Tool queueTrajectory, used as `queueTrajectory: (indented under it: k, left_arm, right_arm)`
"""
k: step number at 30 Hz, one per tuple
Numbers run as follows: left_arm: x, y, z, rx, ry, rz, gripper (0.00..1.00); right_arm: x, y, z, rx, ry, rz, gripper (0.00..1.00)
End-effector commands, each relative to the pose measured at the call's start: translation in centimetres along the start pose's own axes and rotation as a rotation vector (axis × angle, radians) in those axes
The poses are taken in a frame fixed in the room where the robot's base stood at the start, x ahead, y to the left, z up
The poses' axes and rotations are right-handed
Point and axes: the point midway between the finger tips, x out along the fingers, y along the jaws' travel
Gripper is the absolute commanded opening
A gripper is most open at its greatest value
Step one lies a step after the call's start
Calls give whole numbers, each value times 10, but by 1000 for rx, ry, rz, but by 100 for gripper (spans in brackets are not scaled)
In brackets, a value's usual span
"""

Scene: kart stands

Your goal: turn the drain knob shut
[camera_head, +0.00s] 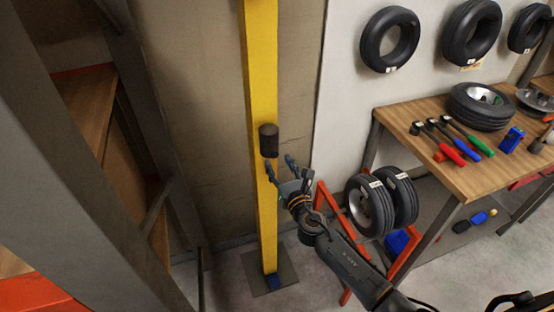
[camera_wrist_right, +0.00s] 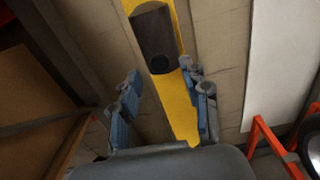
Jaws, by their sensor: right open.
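A dark cylinder, which looks like the drain knob (camera_head: 268,140), sticks out from the front of a yellow upright post (camera_head: 262,215). In the right wrist view the dark knob (camera_wrist_right: 153,38) is at the top, ahead of the fingers and between their lines. My right gripper (camera_head: 279,166) is open and empty, just below the knob and in front of the post. Its two blue-grey fingers also show in the wrist view (camera_wrist_right: 161,74), apart from the knob. Any mark of the knob's turn is too small to tell. My left gripper is not in view.
A grey rack post (camera_head: 80,150) with wooden shelves stands at the left. At the right are an orange-red stand (camera_head: 330,202) with tyres (camera_head: 385,203) and a wooden workbench (camera_head: 440,160) with tools. Tyres hang on the wall. Free space surrounds the knob.

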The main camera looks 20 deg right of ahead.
Motion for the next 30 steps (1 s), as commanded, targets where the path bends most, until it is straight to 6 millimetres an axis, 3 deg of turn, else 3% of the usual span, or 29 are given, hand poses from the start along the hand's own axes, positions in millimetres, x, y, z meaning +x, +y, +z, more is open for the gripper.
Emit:
queueTrajectory:
  k: [6, 16, 23, 30]
  left_arm:
    - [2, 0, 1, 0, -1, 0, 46]
    - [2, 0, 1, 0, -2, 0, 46]
    - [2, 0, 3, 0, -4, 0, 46]
    - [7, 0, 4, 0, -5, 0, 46]
  right_arm:
    - [21, 0, 0, 2, 0, 0, 46]
    - [24, 0, 0, 1, 0, 0, 46]
    - [24, 0, 0, 1, 0, 0, 0]
    - [24, 0, -2, 79, -1, 0, 0]
